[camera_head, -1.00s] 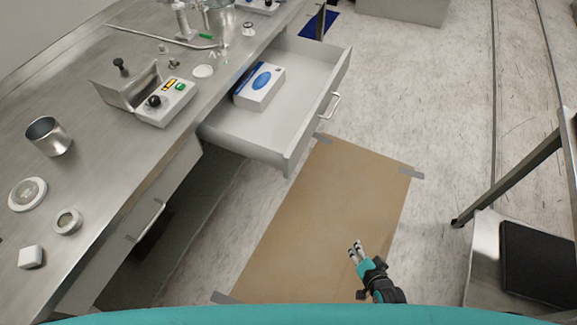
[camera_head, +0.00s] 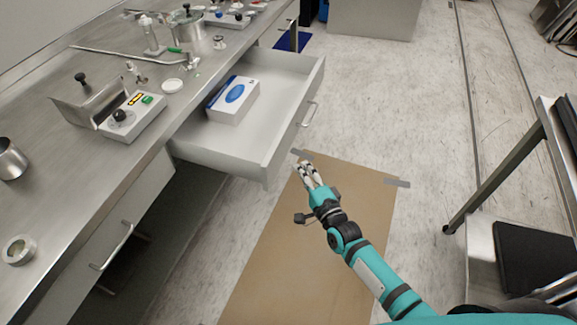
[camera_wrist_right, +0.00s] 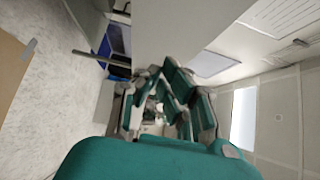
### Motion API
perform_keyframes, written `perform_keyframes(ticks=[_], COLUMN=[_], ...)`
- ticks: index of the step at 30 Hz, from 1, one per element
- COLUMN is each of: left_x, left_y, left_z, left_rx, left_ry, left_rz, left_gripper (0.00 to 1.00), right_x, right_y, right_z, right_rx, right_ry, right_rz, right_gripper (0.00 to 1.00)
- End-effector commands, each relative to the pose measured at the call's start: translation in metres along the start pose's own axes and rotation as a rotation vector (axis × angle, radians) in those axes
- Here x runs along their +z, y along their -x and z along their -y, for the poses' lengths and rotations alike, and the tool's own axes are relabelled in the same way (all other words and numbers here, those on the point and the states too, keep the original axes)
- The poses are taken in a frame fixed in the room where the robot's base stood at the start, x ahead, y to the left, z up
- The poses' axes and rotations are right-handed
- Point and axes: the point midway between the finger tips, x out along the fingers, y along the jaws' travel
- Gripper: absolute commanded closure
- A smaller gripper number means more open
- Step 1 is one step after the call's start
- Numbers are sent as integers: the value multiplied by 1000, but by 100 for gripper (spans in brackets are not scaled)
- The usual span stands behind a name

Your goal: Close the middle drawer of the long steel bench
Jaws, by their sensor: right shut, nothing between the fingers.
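The middle drawer (camera_head: 255,150) of the long steel bench (camera_head: 60,160) is pulled well out over the floor. A white and blue box (camera_head: 233,100) lies inside it. The bar handle (camera_head: 309,114) is on the drawer's front, on the right. My right gripper (camera_head: 305,167) is shut and empty, in front of the drawer and near its front corner in the head view; I see no contact. In the right wrist view its fingers (camera_wrist_right: 160,100) point at a pale flat surface, seemingly the drawer front. My left gripper is not in view.
Another drawer with a bar handle (camera_head: 112,246) is closed in the bench at lower left. A control box (camera_head: 132,117) and metal ware stand on the bench top. A brown floor mat (camera_head: 270,255) lies below my right arm. A cart (camera_head: 500,180) stands at right.

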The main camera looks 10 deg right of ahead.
Motion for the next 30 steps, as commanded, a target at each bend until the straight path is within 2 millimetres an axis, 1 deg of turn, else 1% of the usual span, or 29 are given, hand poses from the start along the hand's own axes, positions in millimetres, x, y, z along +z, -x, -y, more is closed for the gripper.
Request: perform_keyframes(ticks=[1,3,9,25,30], left_x=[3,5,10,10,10], left_y=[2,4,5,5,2], left_z=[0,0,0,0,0], left_rx=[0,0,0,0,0], left_ry=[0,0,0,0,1], left_rz=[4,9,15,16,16], left_gripper=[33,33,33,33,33], right_x=[4,13,26,29,34], right_y=[-9,-16,-29,-32,-36], right_z=[1,1,0,-1,-1], right_rx=[-1,0,0,0,0], right_ry=[-2,-3,0,1,1], right_rz=[1,0,0,0,1], right_gripper=[100,100,100,100,100])
